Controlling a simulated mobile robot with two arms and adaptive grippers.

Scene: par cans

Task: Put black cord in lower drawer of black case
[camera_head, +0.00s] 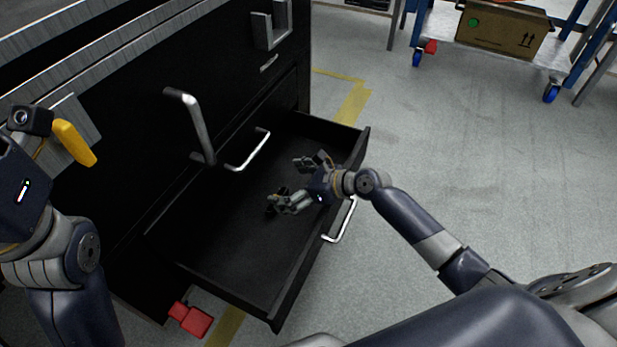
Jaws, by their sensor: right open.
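The black case (120,215) stands on the left, with its lower drawer (235,255) pulled out towards the right. My right gripper (275,204) is open and reaches over the drawer's right wall, low above the drawer floor. A small dark shape at its fingertips blends with the black floor, and I cannot tell whether it is the black cord or part of the fingers. No cord shows clearly elsewhere. My left wrist (25,190) is at the left edge beside the case; its fingers do not show clearly.
A silver handle (340,222) sits on the drawer front. Above the drawer, the case has another closed drawer with a handle (248,152). A yellow piece (74,143) is near my left wrist. A cart with a cardboard box (500,30) stands at the back right. Floor between is clear.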

